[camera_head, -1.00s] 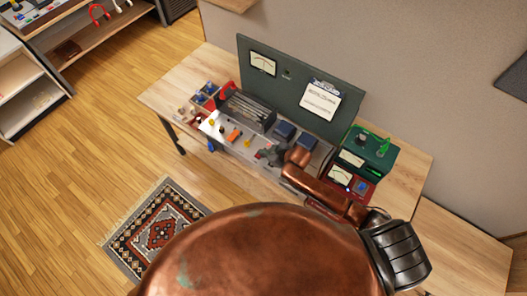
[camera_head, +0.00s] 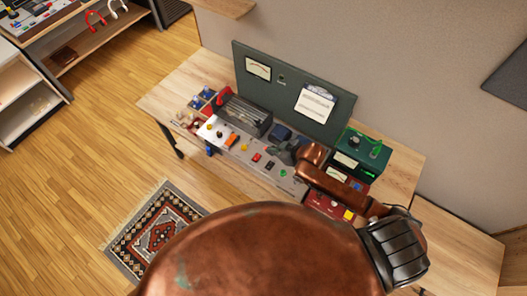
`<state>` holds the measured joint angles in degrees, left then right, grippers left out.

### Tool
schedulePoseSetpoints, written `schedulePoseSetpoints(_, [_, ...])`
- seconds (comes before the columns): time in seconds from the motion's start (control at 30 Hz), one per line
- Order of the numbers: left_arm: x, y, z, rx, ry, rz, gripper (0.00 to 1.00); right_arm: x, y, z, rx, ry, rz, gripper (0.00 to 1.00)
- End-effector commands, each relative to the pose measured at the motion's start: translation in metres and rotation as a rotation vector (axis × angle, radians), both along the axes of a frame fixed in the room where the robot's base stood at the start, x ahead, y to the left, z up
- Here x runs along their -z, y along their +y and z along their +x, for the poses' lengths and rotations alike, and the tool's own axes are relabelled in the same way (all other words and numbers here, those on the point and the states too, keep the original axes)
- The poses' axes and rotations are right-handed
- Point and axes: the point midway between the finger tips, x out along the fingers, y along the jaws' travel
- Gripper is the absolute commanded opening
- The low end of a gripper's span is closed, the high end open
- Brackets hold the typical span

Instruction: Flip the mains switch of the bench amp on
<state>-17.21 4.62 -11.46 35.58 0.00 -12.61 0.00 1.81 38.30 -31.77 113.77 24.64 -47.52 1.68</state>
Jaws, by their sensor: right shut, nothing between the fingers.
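The bench amp is a grey chassis (camera_head: 217,135) on the wooden bench, with several small coloured controls along its front panel. An orange control (camera_head: 231,140), a red one (camera_head: 256,157) and a green one (camera_head: 283,172) are among them. Which control is the mains switch, and its position, is too small to tell. My right gripper (camera_head: 281,154), dark grey on a copper arm, is shut and empty. It is over the right half of the amp, by the blue blocks (camera_head: 281,132) on top. I cannot tell whether it touches anything. My left gripper is not in view.
A green panel with a meter and paper note (camera_head: 316,103) stands behind the amp. Green (camera_head: 363,153) and red (camera_head: 322,204) instrument boxes stand to the right, partly behind my arm. A small compartment tray (camera_head: 202,101) sits at the left. The bench's left end (camera_head: 170,98) is clear.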

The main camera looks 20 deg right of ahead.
Motion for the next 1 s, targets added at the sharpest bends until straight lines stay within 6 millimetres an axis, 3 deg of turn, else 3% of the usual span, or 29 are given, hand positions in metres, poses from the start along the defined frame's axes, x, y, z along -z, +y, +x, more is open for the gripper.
schedulePoseSetpoints(0.3, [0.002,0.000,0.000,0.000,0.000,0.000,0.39,-0.018,-0.013,-0.013,0.000,0.000,0.000,0.00])
schedulePoseSetpoints(1.0, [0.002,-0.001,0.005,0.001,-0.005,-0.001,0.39,-0.018,-0.013,-0.013,0.001,0.000,0.001,0.00])
